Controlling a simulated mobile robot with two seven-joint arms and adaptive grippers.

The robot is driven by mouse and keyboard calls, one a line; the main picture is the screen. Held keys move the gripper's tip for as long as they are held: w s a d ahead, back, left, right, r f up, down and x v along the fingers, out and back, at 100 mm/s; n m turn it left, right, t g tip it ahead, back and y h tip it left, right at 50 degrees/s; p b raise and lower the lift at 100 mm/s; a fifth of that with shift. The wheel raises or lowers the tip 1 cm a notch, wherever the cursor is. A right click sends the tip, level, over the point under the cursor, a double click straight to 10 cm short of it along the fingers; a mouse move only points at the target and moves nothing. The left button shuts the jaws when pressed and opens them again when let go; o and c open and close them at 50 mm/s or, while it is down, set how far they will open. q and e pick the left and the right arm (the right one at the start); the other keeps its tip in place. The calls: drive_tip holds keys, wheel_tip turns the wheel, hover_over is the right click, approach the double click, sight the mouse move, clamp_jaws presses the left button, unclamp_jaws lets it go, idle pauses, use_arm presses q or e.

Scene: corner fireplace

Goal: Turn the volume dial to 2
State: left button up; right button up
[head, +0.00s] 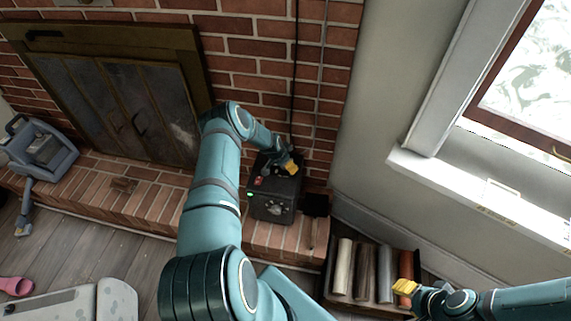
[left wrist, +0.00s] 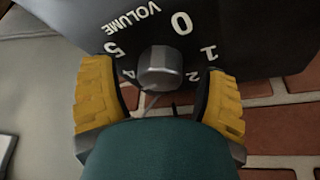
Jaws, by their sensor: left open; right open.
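The volume dial is a grey faceted knob (left wrist: 160,68) on a dark face. VOLUME, 0, 1, 2, 4 and 5 are readable around it; its pointer mark is not clear. My left gripper (left wrist: 162,84) is open, its yellow fingers on either side of the knob with visible gaps. In the head view that gripper (head: 290,168) is small and partly hidden at the top of a black box (head: 285,190). A silvery knob (head: 274,208) shows on the box's front. My right gripper (head: 404,290) is open and away from the box, above the log tray.
The box stands on the brick hearth (head: 150,206) against the brick wall. A tray (head: 331,272) with several log-like rolls lies at the lower right. A grey-blue appliance (head: 45,150) stands on the left. A window sill (head: 460,190) juts out at right.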

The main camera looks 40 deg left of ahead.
use_arm(q)
drive_tip(key=c, duration=1.2)
drive_tip(key=n+y, duration=0.2)
drive_tip(key=n, duration=0.3)
drive_tip(key=shift+d+n, duration=0.1)
drive_tip(key=shift+n, duration=0.2)
drive_tip(key=n+y, duration=0.1)
drive_tip(key=n, duration=0.1)
drive_tip(key=n+g+y, duration=0.1)
drive_tip(key=n, duration=0.2)
drive_tip(key=shift+g, duration=0.3)
drive_tip(key=n+g, duration=0.1)
drive_tip(key=n, duration=0.2)
drive_tip(key=n+y, duration=0.1)
drive_tip(key=n, duration=0.1)
drive_tip(key=shift+n+g, duration=0.4)
drive_tip(key=n+g, duration=0.1)
drive_tip(key=n, duration=0.3)
drive_tip(key=shift+n+g, duration=0.4)
